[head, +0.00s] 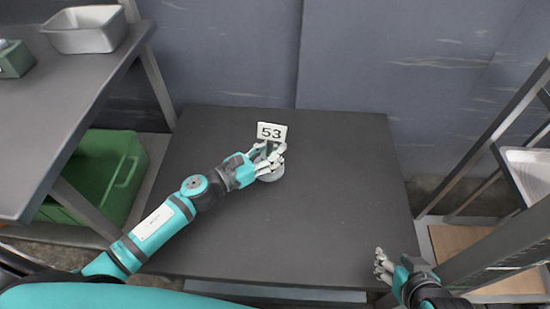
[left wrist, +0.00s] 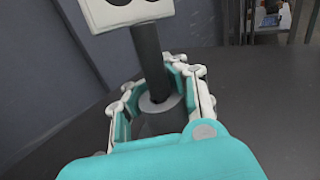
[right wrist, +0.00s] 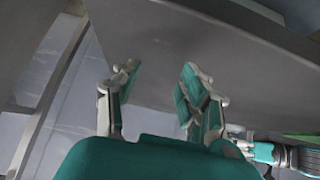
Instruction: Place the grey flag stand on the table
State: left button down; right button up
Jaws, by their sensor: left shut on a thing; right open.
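The grey flag stand (head: 271,172) has a round grey base, a dark post and a white card (head: 271,131) reading 53. It is at the back middle of the dark table (head: 330,210), upright in the head view. Whether its base touches the table I cannot tell for sure. My left gripper (head: 270,160) is shut around the post; in the left wrist view the fingers close on the dark post (left wrist: 149,55) below the card. My right gripper (head: 382,265) is open and empty by the table's front right edge; its spread fingers show in the right wrist view (right wrist: 155,95).
A side table (head: 75,75) at the left carries a metal pan (head: 85,30) and a green box (head: 14,60). A green crate (head: 105,175) stands below it. A metal rack (head: 480,150) stands at the right. Most of the dark table is clear.

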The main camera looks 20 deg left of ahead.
pick_arm(q)
notch_tip(320, 180, down, 3)
jog(key=shift+f+b, duration=0.15)
jog(key=shift+b, duration=0.55)
pick_arm(e)
jog(key=w+r+t, duration=0.1)
jog(key=w+a+r+t, duration=0.1)
jog(key=w+r, duration=0.1)
jog(key=w+a+r+t+y, duration=0.1)
jog(key=w+t, duration=0.1)
jog(key=shift+w+a+r, duration=0.1)
jog(key=shift+w+r, duration=0.25)
jog(key=shift+r, duration=0.05)
pick_arm(q)
jog(key=shift+f, duration=0.1)
jog(key=c, duration=1.1)
grip_release()
pick_arm(e)
jog(key=shift+w+a+r+t, duration=0.2)
jog(key=shift+r+t, duration=0.1)
jog(key=shift+t, duration=0.1)
